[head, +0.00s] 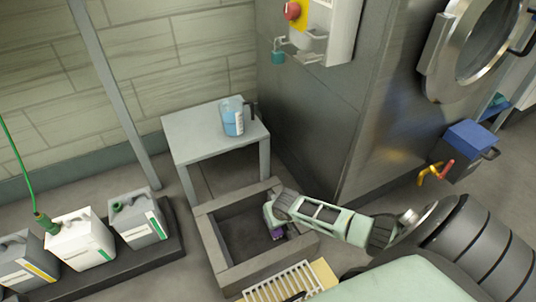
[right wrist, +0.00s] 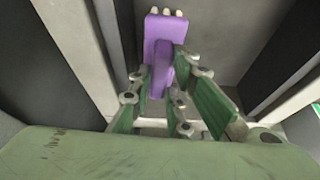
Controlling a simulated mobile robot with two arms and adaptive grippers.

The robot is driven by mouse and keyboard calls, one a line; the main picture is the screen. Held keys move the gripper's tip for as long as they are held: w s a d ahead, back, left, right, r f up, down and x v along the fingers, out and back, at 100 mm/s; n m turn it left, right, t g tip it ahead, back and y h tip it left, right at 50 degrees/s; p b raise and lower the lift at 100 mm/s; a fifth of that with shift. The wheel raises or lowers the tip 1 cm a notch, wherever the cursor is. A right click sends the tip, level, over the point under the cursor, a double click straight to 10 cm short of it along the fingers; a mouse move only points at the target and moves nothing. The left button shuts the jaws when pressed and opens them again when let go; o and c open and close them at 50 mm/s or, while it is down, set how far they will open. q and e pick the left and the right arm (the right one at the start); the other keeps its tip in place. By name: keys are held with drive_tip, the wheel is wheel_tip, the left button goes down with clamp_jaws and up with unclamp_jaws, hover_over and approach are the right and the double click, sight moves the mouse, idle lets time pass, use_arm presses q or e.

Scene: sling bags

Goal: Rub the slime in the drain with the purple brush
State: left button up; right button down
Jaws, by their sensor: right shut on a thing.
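The purple brush (right wrist: 163,42) is upright in the right wrist view, with pale bristle tufts at its far end. My right gripper (right wrist: 163,82) is shut on its handle. In the head view the right gripper (head: 272,214) reaches over the right side of the square drain (head: 205,238), and a small part of the purple brush (head: 278,233) shows below it, inside the opening. The drain is an open pit with a raised concrete rim. Its inside is dark, and I cannot make out the slime. Whether the bristles touch anything is hidden. My left gripper is not in view.
A slatted grate (head: 283,286) lies in front of the drain. A small grey table (head: 185,133) with a blue jug (head: 232,118) stands behind it. Several canisters (head: 82,240) stand on a dark tray at left. A large metal machine (head: 310,120) stands at right.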

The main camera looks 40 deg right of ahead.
drive_tip(key=shift+r+p, duration=0.35)
drive_tip(key=shift+r, duration=0.35)
drive_tip(key=shift+r+p, duration=0.8)
drive_tip(key=shift+p, duration=0.1)
